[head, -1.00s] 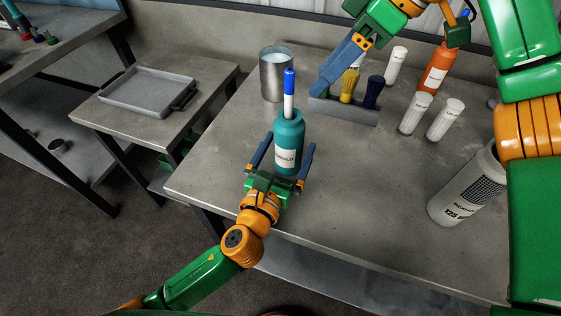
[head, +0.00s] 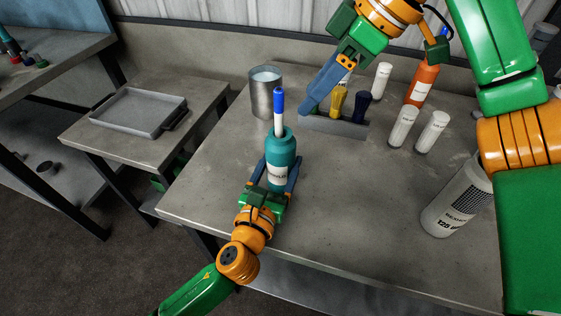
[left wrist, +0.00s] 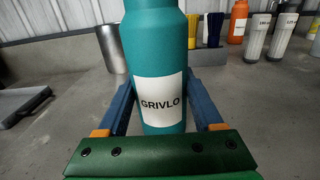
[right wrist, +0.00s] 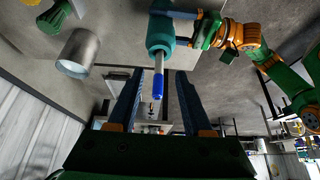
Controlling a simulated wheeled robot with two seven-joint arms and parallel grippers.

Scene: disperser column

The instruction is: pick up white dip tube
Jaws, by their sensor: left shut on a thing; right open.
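A teal bottle (head: 281,158) stands upright on the bench; its label shows in the left wrist view (left wrist: 160,103). A white stick with a blue top (head: 279,108) stands in its mouth; it also shows in the right wrist view (right wrist: 158,82). My left gripper (head: 277,170) is shut on the bottle, one finger on each side. My right gripper (head: 312,100) is open above the left end of a grey rack (head: 335,127). The rack holds a yellow piece (head: 338,100) and a navy piece (head: 361,106). A white piece (head: 346,77) shows partly behind the yellow one.
A metal beaker (head: 264,97) stands left of the rack. Several white-capped vials (head: 432,132), an orange bottle (head: 422,84) and a large white container (head: 455,205) stand at the right. A grey tray (head: 138,110) sits on a side table. The bench front is clear.

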